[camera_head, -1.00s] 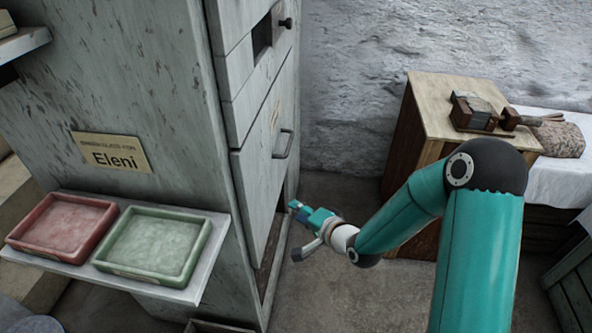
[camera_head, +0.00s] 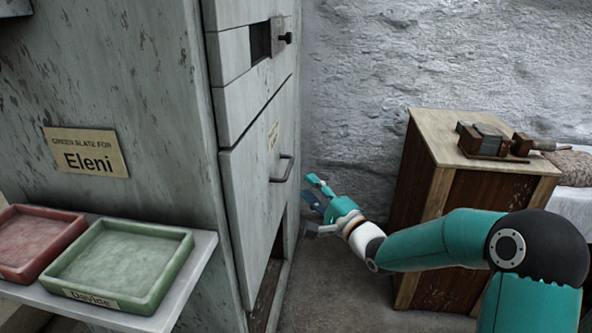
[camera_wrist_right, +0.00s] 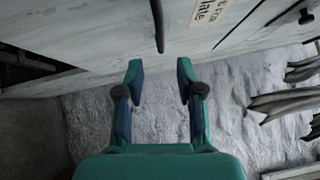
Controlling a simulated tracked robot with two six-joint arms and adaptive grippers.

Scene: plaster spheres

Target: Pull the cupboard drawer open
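The grey, worn cupboard (camera_head: 232,110) stands left of centre in the head view. Its front has a tall panel (camera_head: 250,200) with a dark bar handle (camera_head: 283,168); I cannot tell if this panel is the drawer's front. The handle also shows in the right wrist view (camera_wrist_right: 158,28), beyond the fingertips and roughly between their lines. My right gripper (camera_head: 312,190) is just right of the handle, apart from it. In the right wrist view its two fingers (camera_wrist_right: 160,72) are spread with nothing between them. My left gripper is out of view.
Above the panel is a dark slot with a black knob (camera_head: 287,38). A ledge (camera_head: 200,262) on the cupboard's side carries a red tray (camera_head: 30,242) and a green tray (camera_head: 120,262). A wooden cabinet (camera_head: 440,140) stands right. Floor between is clear.

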